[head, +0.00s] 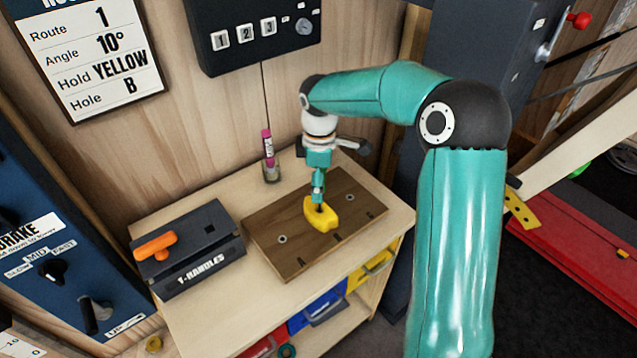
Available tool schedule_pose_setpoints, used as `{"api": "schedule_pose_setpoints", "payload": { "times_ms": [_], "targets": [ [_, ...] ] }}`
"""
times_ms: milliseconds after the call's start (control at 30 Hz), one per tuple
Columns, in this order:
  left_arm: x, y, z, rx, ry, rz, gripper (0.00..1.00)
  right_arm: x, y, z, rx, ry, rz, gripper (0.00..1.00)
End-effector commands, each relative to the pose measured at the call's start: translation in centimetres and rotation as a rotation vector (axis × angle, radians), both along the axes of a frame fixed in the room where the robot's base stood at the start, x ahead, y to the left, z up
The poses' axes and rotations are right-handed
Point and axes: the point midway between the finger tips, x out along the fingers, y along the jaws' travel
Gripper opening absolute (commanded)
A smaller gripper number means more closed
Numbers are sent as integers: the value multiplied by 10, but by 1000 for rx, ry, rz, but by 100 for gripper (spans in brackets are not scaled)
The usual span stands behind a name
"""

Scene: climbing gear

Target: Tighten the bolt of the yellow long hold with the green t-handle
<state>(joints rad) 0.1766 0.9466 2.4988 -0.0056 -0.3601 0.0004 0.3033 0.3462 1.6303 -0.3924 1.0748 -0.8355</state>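The yellow long hold (325,219) lies on the dark wooden board (278,262) on the bench, over the board's middle. My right gripper (318,186) points straight down above the hold. Its fingers look closed together on a small green piece, which appears to be the green t-handle (318,197), mostly hidden by the fingers. A dark shaft below it meets the hold's bolt hole; the bolt head itself is hidden. The t-handles box (205,272) stands left of the board, with an orange t-handle (156,246) on it and a dark empty slot. My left gripper is not in view.
A pink-capped small bottle (268,157) stands behind the board. A dark control box (255,35) and a route sign (90,60) reading hold yellow, hole B, are on the wall. Coloured bins (325,305) sit under the bench. A blue brake panel (50,225) is at left.

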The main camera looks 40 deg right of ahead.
Motion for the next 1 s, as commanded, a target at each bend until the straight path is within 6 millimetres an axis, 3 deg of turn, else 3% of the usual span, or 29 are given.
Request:
{"api": "schedule_pose_setpoints", "payload": {
  "times_ms": [200, 1000],
  "targets": [
    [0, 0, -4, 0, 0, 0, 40, -1, 1, -3, 2, 5, -189, 49],
    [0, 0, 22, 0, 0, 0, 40, 0, 0, 30, 1, 2, -191, 48]
  ]
}}
